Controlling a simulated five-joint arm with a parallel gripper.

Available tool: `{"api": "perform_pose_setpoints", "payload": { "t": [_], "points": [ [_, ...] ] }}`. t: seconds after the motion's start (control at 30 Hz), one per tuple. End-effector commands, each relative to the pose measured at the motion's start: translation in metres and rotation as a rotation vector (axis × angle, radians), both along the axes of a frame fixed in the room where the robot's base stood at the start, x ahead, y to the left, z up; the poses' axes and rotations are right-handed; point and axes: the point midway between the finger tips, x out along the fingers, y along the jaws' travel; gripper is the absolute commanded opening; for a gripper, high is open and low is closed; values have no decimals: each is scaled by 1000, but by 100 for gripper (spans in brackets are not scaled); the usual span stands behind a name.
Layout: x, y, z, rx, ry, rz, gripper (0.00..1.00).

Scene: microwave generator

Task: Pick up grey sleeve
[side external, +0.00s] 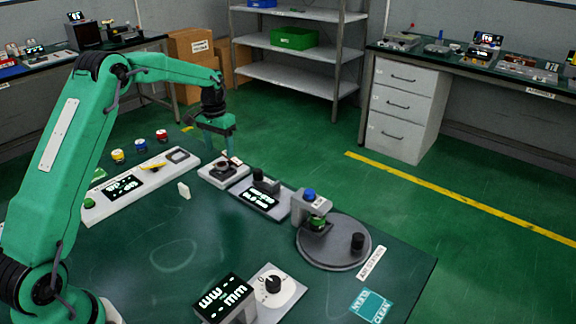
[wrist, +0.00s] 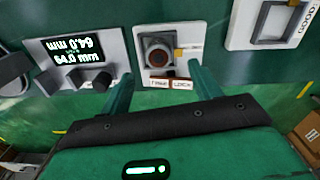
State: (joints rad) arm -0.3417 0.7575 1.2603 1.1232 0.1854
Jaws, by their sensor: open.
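A grey part with a round, dark, red-ringed mouth (wrist: 158,53) sits on a white plate (wrist: 189,35) in the wrist view. It looks like the grey sleeve, but I cannot tell for sure. In the side view the same white plate (side external: 209,178) lies below my gripper (side external: 218,140), with the dark grey part (side external: 222,167) on it. My gripper (wrist: 161,80) is open and empty, pointing down. In the wrist view its two green fingers appear on either side of the plate's label strip, with the grey part between and beyond them. I see no contact.
A gauge with a lit display (side external: 259,197) stands close to the right of the plate. A white panel with a display (side external: 124,187) lies to the left. A round grey turntable (side external: 309,248) with a post is farther right.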

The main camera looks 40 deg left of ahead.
Motion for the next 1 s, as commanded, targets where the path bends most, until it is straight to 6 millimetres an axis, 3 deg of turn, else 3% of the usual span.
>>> {"api": "perform_pose_setpoints", "payload": {
  "t": [0.53, 1.0],
  "points": [
    [-2, -3, -48, -1, 3, 0, 63],
    [-1, -3, -52, 0, 1, 0, 63]
  ]
}}
